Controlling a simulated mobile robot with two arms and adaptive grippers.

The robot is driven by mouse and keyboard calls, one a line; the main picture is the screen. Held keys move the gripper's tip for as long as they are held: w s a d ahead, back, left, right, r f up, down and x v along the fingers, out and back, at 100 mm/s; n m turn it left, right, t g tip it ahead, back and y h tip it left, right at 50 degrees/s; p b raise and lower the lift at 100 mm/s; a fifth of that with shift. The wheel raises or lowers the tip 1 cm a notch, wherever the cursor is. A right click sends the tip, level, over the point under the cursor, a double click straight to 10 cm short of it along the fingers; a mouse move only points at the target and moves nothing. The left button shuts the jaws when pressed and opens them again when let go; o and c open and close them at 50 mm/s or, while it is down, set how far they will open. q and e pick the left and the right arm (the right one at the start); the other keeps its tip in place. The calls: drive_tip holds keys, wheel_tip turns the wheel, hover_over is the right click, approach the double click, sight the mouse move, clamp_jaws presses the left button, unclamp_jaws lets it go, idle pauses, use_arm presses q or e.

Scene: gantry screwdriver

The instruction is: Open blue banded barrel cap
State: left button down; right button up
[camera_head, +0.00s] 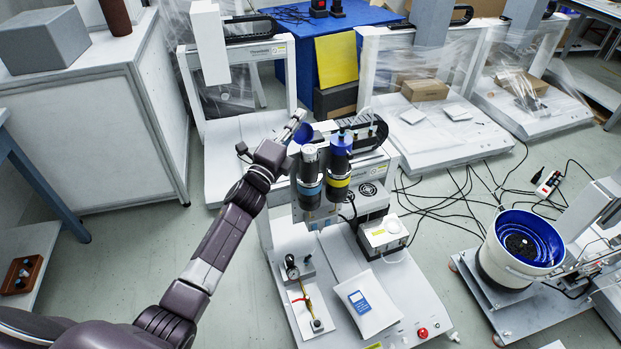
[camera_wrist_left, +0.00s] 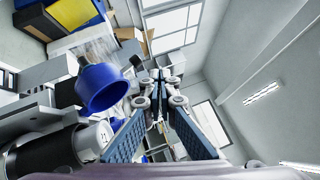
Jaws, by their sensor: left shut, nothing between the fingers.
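The blue banded barrel (camera_head: 309,180) stands upright on the front machine, dark with a light blue band. Its grey top shows uncovered in the head view. A round blue cap (camera_head: 303,133) sits just above and behind that top, beside my left gripper (camera_head: 296,122). Next to it on the right stands the yellow banded barrel (camera_head: 338,170) with a blue cap on top. The left wrist view shows one blue cap (camera_wrist_left: 103,88); I cannot tell which. My left gripper (camera_wrist_left: 158,78) is shut and empty, its fingers apart from that cap. My right gripper is out of view.
More machines (camera_head: 450,128) stand behind, some under plastic film. A blue-rimmed bowl feeder (camera_head: 522,245) stands right. A white cabinet (camera_head: 100,120) is left; cables lie on the floor.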

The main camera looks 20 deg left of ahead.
use_arm(q)
drive_tip(key=shift+w+a, duration=0.1)
idle(0.5)
drive_tip(key=v, duration=1.2)
